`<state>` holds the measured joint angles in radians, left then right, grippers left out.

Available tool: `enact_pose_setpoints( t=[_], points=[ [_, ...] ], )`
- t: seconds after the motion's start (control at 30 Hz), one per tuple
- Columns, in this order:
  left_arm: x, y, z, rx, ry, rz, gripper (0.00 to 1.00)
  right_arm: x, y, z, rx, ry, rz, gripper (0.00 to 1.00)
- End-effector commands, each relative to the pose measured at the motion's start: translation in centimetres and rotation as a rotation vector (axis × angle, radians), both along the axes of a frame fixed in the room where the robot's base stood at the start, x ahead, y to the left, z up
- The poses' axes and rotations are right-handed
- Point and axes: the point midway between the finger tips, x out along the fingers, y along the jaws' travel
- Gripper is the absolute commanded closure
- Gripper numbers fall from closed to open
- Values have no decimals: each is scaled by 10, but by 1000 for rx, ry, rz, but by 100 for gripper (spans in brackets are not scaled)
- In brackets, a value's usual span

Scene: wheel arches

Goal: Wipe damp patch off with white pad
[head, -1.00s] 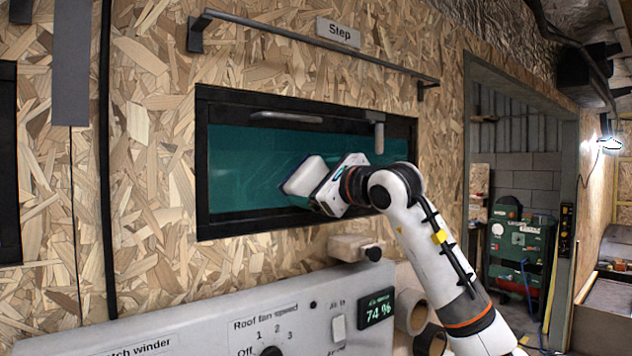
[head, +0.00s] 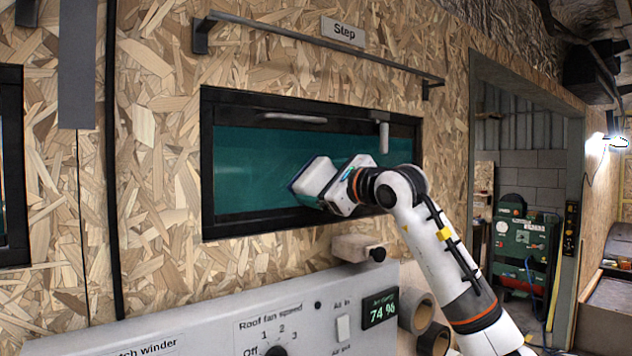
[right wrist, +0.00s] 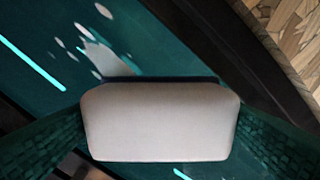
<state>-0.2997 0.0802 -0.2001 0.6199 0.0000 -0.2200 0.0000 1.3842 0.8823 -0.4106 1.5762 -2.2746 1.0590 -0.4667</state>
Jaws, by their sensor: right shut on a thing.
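The white pad (head: 314,177) is in my right gripper (head: 332,186), in front of the teal window pane (head: 250,170). The gripper is shut on the pad. In the right wrist view the pad (right wrist: 160,122) sits between the two dark green fingers of the gripper (right wrist: 160,135). Pale spots and a whitish smear, seemingly the damp patch (right wrist: 108,62), show on the pane just beyond the pad's dark far edge. The patch is too faint to make out in the head view. Whether the pad touches the pane I cannot tell. My left gripper is out of view.
A black frame (head: 207,165) surrounds the pane, with a handle (head: 293,118) and a grey latch (head: 382,130) at its top. A rail (head: 320,46) runs above. A wooden block (head: 357,247) and a control panel (head: 250,325) stand out below.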

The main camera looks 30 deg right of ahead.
Motion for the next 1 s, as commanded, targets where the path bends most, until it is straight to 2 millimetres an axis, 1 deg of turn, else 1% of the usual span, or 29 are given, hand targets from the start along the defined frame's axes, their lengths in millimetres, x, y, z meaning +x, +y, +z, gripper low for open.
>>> enact_pose_setpoints(
  t=[0.03, 0.2, 0.37, 0.73, 1.0],
  points=[
    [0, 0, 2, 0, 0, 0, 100, 0, -6, 0, 0, 2, -3, 33],
    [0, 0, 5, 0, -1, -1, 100, 1, -20, 0, -1, 2, -3, 33],
    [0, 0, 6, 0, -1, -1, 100, 1, -25, 0, 0, 3, -1, 33],
    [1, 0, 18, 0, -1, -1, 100, 6, -56, 1, 0, 3, -3, 33],
    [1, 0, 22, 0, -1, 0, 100, 7, -66, 1, -1, 1, -2, 33]
  ],
)
